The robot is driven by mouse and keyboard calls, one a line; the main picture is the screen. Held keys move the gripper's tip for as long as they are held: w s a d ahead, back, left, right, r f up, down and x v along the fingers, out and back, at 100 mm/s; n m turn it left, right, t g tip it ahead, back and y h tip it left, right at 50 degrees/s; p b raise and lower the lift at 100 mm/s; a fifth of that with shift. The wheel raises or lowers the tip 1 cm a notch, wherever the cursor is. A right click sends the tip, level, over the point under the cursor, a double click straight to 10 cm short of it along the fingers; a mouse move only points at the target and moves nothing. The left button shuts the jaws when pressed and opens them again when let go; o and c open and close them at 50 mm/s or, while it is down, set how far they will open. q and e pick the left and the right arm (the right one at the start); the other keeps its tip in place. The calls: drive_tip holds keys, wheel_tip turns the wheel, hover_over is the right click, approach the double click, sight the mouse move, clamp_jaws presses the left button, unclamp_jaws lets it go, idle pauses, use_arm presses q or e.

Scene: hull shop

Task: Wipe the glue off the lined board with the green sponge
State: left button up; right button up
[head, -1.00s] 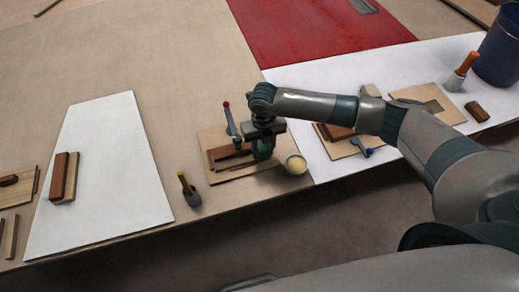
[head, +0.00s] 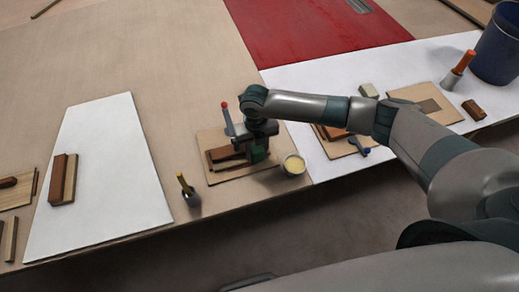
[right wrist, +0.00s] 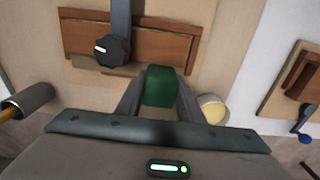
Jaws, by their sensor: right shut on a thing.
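My right gripper (right wrist: 160,95) is shut on the green sponge (right wrist: 160,86), a dark green block between its fingers. In the head view the sponge (head: 260,153) shows just under the gripper, over the front right part of a light wood board (head: 208,140). Reddish-brown wood strips (right wrist: 170,52) lie on this board, under a clamp (right wrist: 112,50) with a dark knob. I cannot tell whether the sponge touches the board. I make out no glue and no clear lines on it; the gripper hides part of it. My left gripper is not in view.
A small pot with pale yellow contents (head: 293,164) stands close right of the board. A dark holder with a yellow-handled tool (head: 190,195) stands to its left. A second board (head: 348,150) with wood pieces and a clamp lies right, under my arm. A white sheet (head: 110,200) lies left.

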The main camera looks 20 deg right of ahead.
sight(245, 161)
drive_tip(key=shift+a, duration=1.05)
drive_tip(key=shift+a, duration=0.1)
drive_tip(key=shift+s+a+f, duration=0.1)
drive_tip(key=shift+a, duration=0.9)
wheel_tip(245, 161, up, 7)
drive_tip(key=p, duration=0.6)
